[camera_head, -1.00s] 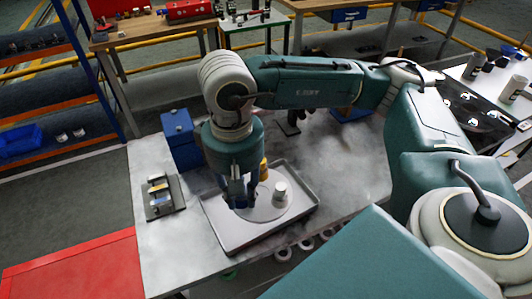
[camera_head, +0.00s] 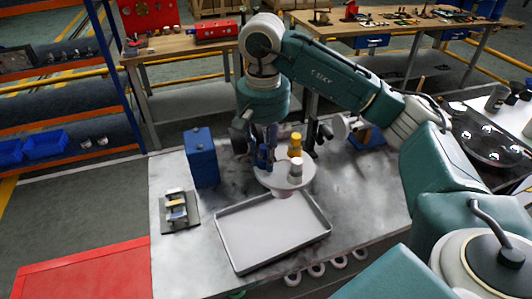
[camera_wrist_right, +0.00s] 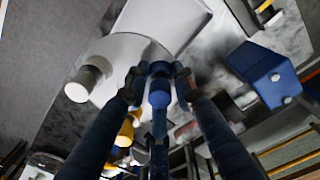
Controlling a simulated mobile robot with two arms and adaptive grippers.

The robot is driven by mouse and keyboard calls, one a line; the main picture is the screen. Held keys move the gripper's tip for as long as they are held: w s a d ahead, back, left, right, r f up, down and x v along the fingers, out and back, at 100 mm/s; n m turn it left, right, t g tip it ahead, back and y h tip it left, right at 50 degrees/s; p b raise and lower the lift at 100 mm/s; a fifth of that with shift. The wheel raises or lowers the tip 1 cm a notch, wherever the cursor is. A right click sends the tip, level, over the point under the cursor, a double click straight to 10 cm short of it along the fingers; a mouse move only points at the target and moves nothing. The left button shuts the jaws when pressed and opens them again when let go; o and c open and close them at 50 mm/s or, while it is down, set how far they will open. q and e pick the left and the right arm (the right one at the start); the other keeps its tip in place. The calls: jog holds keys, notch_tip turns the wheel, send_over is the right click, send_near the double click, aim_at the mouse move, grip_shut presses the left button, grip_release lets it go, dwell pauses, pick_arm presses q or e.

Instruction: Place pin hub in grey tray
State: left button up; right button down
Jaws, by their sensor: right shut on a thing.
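The pin hub (camera_head: 272,181) is a pale grey disc with a short stem beneath and upright blue, yellow and white pins on top. My right gripper (camera_head: 265,160) is shut on its blue pin. In the right wrist view the fingers (camera_wrist_right: 158,75) surround the blue pin (camera_wrist_right: 160,94), beside the disc (camera_wrist_right: 125,48). The hub appears raised, overlapping the far edge of the grey tray (camera_head: 245,267) in the head view. The tray is a shallow rectangle and looks empty. Its far rim is partly hidden by the hub. My left gripper is out of view.
A blue box (camera_head: 203,160) stands left of the hub. A dark plate with metal parts (camera_head: 180,212) lies left of the tray. The table (camera_head: 365,185) has bare room right of the tray. Several white rings (camera_head: 316,269) show below the table's front edge.

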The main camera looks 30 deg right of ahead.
aim_at(265, 165)
notch_tip(265, 165, down, 15)
jog(key=p, duration=0.2)
jog(key=shift+p, duration=0.35)
jog(key=c, duration=1.5)
grip_release()
jog(key=shift+f, duration=0.15)
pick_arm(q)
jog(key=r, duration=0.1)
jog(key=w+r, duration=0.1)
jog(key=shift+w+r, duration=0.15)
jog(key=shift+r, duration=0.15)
pick_arm(e)
jog(key=shift+o, duration=0.2)
jog(key=shift+s, duration=0.1)
notch_tip(265, 165, up, 11)
jog(key=b, duration=0.3)
jog(key=shift+f+b, duration=0.15)
jog(key=shift+b, duration=0.15)
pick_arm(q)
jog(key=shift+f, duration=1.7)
pick_arm(e)
jog(key=shift+r, duration=0.75)
